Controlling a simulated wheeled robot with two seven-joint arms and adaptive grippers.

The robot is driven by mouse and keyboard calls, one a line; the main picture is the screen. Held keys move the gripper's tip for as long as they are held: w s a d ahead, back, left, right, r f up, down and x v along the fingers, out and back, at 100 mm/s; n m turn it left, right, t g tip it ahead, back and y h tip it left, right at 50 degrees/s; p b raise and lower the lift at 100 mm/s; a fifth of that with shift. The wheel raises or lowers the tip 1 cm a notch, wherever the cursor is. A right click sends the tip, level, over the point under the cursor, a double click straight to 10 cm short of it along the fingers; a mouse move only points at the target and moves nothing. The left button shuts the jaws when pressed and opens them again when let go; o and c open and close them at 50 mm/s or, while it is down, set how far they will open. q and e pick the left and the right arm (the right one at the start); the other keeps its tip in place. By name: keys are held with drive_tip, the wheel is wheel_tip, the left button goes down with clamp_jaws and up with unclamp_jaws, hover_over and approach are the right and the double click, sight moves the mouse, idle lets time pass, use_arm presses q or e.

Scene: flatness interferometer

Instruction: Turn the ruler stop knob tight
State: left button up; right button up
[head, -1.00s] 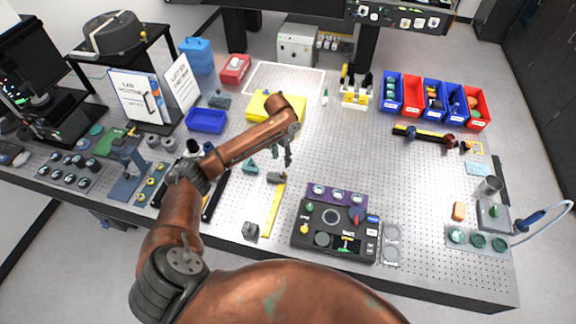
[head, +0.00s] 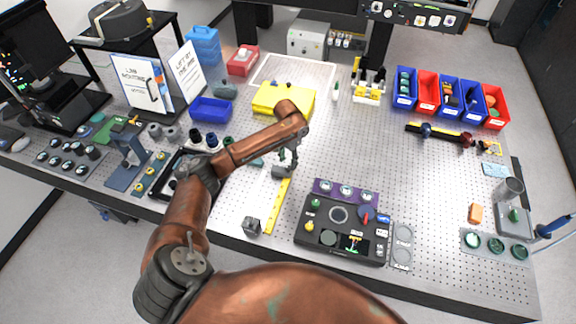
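A yellow ruler (head: 276,208) lies on the perforated bench top, left of the black control box. A small dark grey block (head: 280,172), which looks like the ruler stop, sits at the ruler's far end. Its knob is too small to make out, or hidden by my fingers. My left gripper (head: 291,166) points down right at this block, its fingers beside or over it. I cannot tell whether they touch it, or how far apart they are. A second grey block (head: 251,226) stands left of the ruler's near end. My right gripper is out of view.
The black control box (head: 325,250) with a purple strip stands right of the ruler. A yellow cloth-like block (head: 270,100), a blue tray (head: 210,107) and a dark tray (head: 160,197) lie near my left arm. The bench middle, right of my gripper, is clear.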

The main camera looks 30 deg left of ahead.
sight(288, 167)
use_arm(q)
drive_tip(key=shift+f, duration=1.65)
clamp_jaws()
